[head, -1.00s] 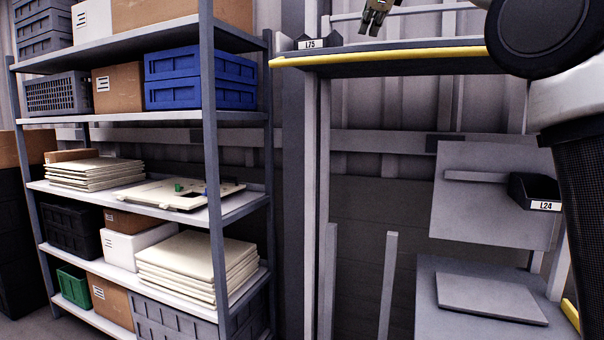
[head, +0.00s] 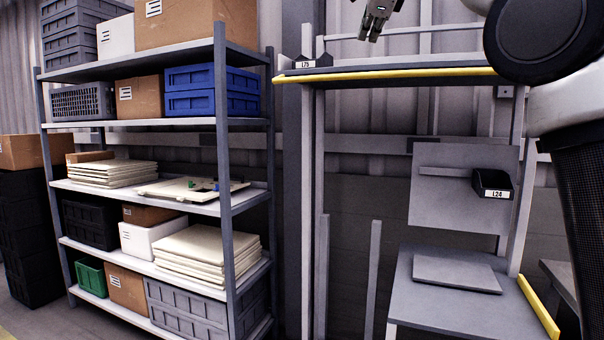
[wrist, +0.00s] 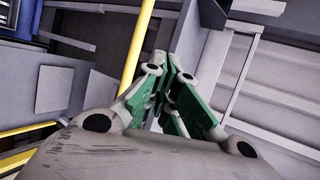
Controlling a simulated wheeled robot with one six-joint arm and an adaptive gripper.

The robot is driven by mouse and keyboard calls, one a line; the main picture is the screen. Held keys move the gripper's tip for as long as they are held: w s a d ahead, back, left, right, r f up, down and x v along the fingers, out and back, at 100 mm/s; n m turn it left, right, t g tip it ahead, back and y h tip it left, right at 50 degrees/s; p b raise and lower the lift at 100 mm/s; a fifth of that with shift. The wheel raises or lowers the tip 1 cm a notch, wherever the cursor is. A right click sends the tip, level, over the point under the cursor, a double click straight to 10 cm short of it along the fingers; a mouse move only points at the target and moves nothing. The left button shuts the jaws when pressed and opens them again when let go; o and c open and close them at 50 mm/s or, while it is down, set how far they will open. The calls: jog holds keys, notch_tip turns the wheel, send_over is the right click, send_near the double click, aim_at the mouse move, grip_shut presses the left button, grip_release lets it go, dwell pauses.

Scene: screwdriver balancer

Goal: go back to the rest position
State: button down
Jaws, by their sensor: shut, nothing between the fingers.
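My gripper (head: 373,28) shows at the top of the head view, in front of the upper yellow-edged shelf. In the wrist view its green-padded fingers (wrist: 172,92) are closed together with nothing between them. My dark and white arm fills the right side of the head view. No rest position is marked in the frames.
A grey rack (head: 222,150) with boxes, crates and panels stands at the left. The upper shelf's yellow edge (head: 390,74) runs below my gripper.

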notch_tip(320, 180, down, 20)
jog(key=s+n+g, duration=0.2)
jog(key=n+g, duration=0.2)
jog(key=n, duration=1.1)
jog(key=s+d+f+n+g, duration=0.1)
jog(key=s+d+f, duration=0.5)
jog(key=s+f, duration=0.3)
jog(key=s+d+f+n+g, duration=0.1)
jog(key=s+d+f+n, duration=0.1)
jog(key=s+d+f, duration=0.4)
jog(key=s+d+f+n+g, duration=0.1)
jog(key=s+d+f, duration=0.6)
jog(key=s+f, duration=0.7)
jog(key=shift+s+g+h, duration=0.3)
jog(key=shift+s+g, duration=0.2)
jog(key=shift+s, duration=3.5)
